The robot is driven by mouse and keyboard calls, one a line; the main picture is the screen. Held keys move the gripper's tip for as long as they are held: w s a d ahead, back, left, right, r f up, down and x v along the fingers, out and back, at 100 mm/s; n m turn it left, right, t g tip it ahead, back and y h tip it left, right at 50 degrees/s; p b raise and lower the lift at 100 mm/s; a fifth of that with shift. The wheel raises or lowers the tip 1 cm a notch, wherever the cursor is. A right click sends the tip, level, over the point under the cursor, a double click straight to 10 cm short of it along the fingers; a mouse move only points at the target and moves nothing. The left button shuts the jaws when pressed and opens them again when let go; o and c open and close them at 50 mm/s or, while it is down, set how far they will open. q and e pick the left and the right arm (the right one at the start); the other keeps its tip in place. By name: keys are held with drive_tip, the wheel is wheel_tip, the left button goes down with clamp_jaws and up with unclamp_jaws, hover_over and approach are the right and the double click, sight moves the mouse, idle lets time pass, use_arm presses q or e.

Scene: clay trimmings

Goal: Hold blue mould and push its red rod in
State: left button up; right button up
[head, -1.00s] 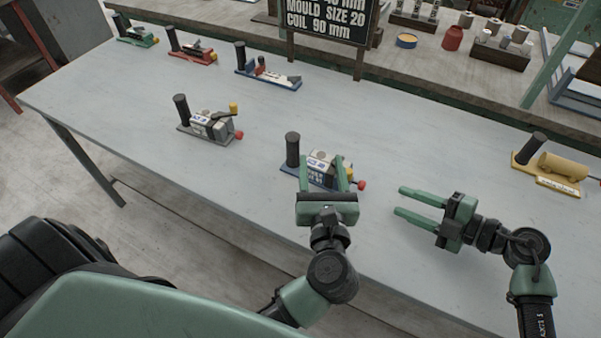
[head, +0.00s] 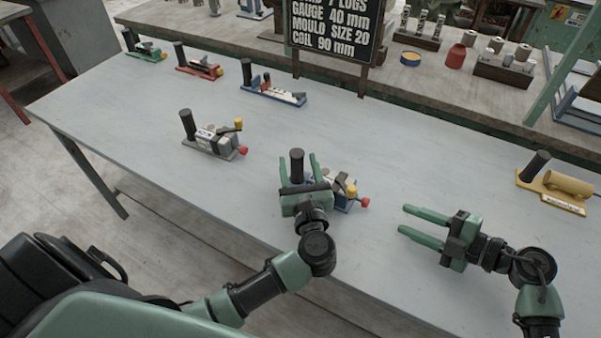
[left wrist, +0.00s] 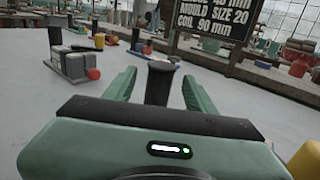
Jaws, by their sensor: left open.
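The near blue mould (head: 343,207) lies on the table, partly hidden behind my left gripper. It has an upright black handle (head: 297,166) at its left end, a yellow knob (head: 352,191) and a red rod end (head: 365,202) sticking out at the right. My left gripper (head: 299,160) is open, with one finger on either side of the handle. In the left wrist view the handle (left wrist: 160,80) stands between the fingers, with gaps showing on both sides. My right gripper (head: 403,219) is open and empty, to the right of the red rod end, with its fingers pointing left.
A grey mould (head: 212,145) stands to the left. A yellow mould (head: 552,190) is at the right. Green (head: 145,52), red (head: 200,68) and another blue-based mould (head: 273,95) line the back edge. A black sign (head: 328,32) stands behind. The table between is clear.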

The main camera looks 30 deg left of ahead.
use_arm(q)
clamp_jaws()
idle(1.4)
